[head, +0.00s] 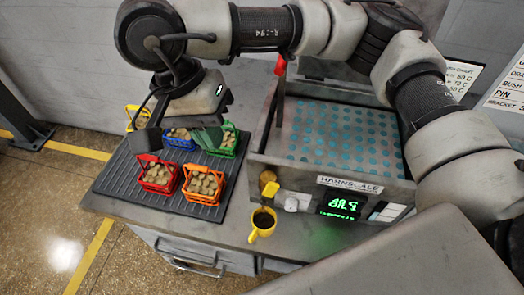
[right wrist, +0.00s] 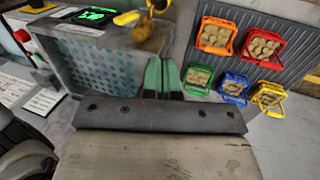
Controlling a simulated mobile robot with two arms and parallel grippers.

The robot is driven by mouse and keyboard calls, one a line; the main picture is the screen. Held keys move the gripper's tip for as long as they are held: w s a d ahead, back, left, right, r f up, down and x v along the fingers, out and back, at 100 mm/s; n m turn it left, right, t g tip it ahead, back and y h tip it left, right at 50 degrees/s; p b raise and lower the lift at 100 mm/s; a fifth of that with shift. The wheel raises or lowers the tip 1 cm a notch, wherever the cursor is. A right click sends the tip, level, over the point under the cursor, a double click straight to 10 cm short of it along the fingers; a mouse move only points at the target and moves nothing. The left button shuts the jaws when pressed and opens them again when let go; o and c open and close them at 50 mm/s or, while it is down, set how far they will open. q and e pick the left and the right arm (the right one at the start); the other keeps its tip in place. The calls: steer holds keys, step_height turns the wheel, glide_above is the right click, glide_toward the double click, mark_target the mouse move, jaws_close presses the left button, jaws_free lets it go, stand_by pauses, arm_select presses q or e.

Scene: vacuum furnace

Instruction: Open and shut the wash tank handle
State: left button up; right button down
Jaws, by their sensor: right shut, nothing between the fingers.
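The wash tank (head: 262,150) is a grey box with a blue-dotted surface inside; it also shows in the right wrist view (right wrist: 105,65). A red-tipped lever (head: 280,66) stands up at its back left corner. A yellow handle (head: 271,188) sits by a brass fitting at its front left corner; it also shows in the right wrist view (right wrist: 127,18). I cannot tell which is the tank handle. My right gripper (head: 208,138) is shut and empty, left of the tank above the baskets. Its green fingers (right wrist: 160,76) are together, apart from both. My left gripper is not in view.
A ribbed dark mat (head: 120,180) holds several coloured baskets of brown pieces, including red (head: 157,176) and orange (head: 203,186) ones. A yellow mug (head: 262,226) with dark liquid stands before the tank, near a green display (head: 343,205). My right arm spans above the tank.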

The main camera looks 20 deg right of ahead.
steer(key=p, duration=0.3)
glide_toward(262, 194)
steer(key=w+a+f, duration=0.2)
steer(key=a, duration=0.1)
steer(key=s+d+f+p, duration=0.1)
steer(key=d, duration=0.1)
steer(key=s+d+f+p, duration=0.1)
steer(key=f, duration=0.1)
steer(key=shift+s+d+f+p, duration=0.15)
steer(key=shift+s+d+p, duration=0.15)
steer(key=shift+d, duration=0.1)
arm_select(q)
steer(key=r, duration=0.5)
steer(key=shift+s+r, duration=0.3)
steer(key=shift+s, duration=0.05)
arm_select(e)
steer(key=shift+d+f, duration=0.25)
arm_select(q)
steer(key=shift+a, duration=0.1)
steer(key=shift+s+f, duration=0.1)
